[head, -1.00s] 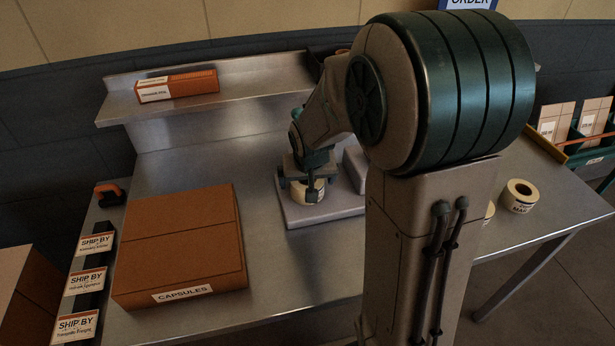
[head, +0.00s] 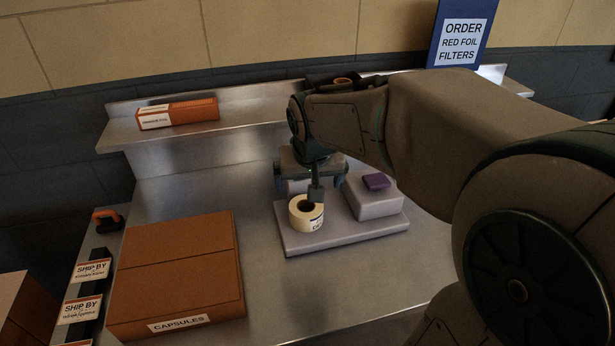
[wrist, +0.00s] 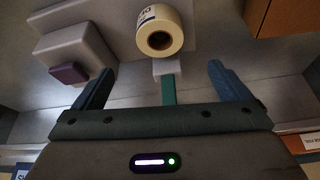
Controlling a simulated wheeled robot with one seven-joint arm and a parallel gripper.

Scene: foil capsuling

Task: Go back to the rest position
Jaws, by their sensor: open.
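My gripper (head: 310,180) is open and empty, just behind and above a cream tape roll (head: 306,214). The roll stands on the low grey base (head: 345,238) of a fixture, apart from the fingers. In the wrist view the two fingers (wrist: 165,88) are spread wide, and the roll (wrist: 160,32) shows beyond them with its label to the left. A purple piece (head: 376,181) sits on the raised grey block (head: 375,203) of the fixture. The part of the fixture behind my gripper is hidden.
A brown box labelled CAPSULES (head: 177,275) lies on the steel table (head: 270,300) at left. A back shelf (head: 240,117) carries an orange box (head: 179,113). Ship-by cards (head: 92,270) line the left edge. A blue sign (head: 462,38) reads ORDER RED FOIL FILTERS. My arm hides the table's right side.

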